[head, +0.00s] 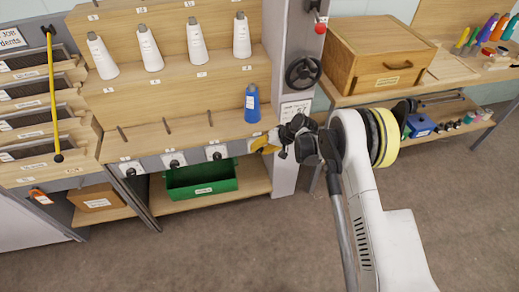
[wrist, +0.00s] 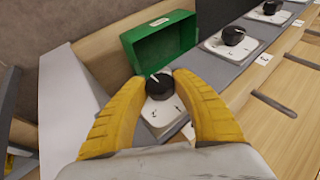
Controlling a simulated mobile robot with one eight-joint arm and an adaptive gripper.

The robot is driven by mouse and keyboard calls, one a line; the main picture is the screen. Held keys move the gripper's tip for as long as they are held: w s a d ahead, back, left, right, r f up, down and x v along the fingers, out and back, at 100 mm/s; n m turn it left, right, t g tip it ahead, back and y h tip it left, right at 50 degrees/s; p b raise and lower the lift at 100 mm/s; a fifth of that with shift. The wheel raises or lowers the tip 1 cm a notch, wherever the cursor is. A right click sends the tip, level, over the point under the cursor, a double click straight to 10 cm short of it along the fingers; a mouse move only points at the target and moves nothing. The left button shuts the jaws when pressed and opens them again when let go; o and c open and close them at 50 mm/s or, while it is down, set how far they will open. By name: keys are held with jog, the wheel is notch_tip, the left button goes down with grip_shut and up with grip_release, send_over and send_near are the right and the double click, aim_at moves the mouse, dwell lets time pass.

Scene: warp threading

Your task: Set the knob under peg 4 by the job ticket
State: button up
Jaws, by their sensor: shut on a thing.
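My gripper (head: 262,144) is at the right end of the knob row, in front of the column. In the wrist view its yellow fingers (wrist: 160,82) are shut on a black knob (wrist: 158,88), one on each side. A white pointer line on the knob points up and slightly left in that view. The knob sits on a white dial plate (wrist: 164,112) with small marks, partly covered by the fingers. A blue cone (head: 252,104) stands on the shelf above this knob. A ticket (head: 295,108) hangs on the grey column; its writing is too small to read surely.
Other knobs (head: 175,162) line the shelf edge to the left; one (wrist: 233,36) also shows in the wrist view. A green bin (head: 202,180) stands below. White cones (head: 149,48) stand on the upper shelf. A handwheel (head: 303,72) is on the column.

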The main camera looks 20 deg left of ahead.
jog(key=o, duration=1.2)
jog(key=v, duration=1.2)
